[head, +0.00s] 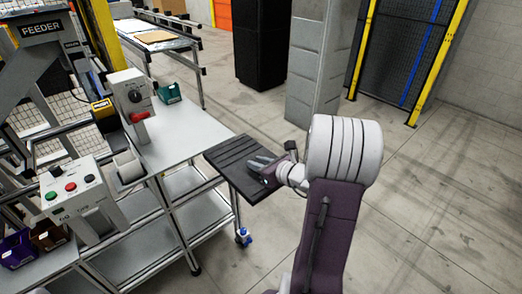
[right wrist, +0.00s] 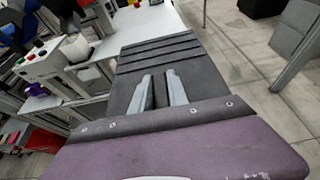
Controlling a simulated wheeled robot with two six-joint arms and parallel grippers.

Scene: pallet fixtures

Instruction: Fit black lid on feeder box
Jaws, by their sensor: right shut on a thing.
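The black lid (head: 228,152) is a flat dark slab with ridges across it. It is held out past the right end of the grey work table (head: 185,135). My right gripper (head: 262,163) is shut on the near edge of the lid. In the right wrist view the two fingers (right wrist: 160,90) lie against the lid (right wrist: 158,48), which reaches away toward the table. A grey unit with a FEEDER sign (head: 41,28) stands at the upper left; its opening is not clear from here. My left gripper is not in view.
A button panel (head: 75,187) stands at the left, above purple (head: 17,249) and brown bins (head: 48,235). Open floor (head: 430,220) lies right.

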